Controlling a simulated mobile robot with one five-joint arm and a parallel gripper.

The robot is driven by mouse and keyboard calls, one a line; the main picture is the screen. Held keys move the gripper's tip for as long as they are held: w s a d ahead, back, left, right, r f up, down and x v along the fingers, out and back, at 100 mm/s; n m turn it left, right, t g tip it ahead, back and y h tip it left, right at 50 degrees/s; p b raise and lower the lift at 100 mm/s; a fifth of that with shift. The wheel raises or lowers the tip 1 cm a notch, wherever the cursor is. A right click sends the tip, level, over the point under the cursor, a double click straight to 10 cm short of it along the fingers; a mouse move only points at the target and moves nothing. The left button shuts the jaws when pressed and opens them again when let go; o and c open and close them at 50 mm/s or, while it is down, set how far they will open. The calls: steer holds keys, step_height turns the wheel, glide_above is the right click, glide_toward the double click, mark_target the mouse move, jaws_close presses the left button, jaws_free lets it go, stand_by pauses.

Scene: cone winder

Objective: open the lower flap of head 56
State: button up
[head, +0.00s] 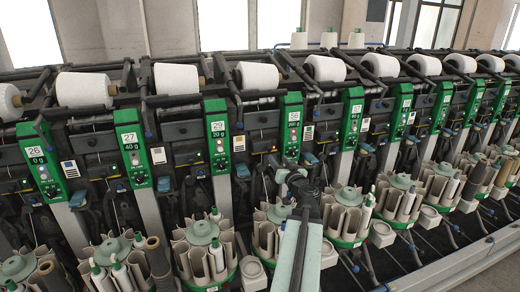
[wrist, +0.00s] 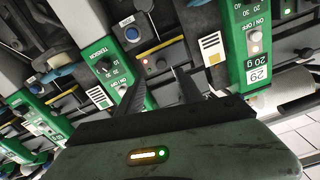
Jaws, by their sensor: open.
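Head 56's panel appears to be the green one (head: 290,125) right of panel 29, but its number is too small to read surely. In the wrist view, which is turned upside down, a green panel with a TENSION dial (wrist: 110,70) stands left of my gripper. My gripper (wrist: 158,80) is open, its two dark fingers apart with nothing seen between them. In the head view my gripper (head: 284,163) is in front of the dark machinery below that panel, above the bobbin magazine. I cannot make out the lower flap; my arm hides part of that area.
Panel 29 (head: 218,136) stands to the left and also shows in the wrist view (wrist: 248,50). Bobbin magazines (head: 205,262) line the front below. White cones (head: 257,76) sit along the top. A metal rail (head: 465,260) runs at lower right.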

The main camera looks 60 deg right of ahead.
mark_target(270, 150)
steer(key=x, duration=0.8)
steer(key=shift+w, duration=0.25)
steer(key=shift+s, duration=0.1)
jaws_close()
stand_by(1.0)
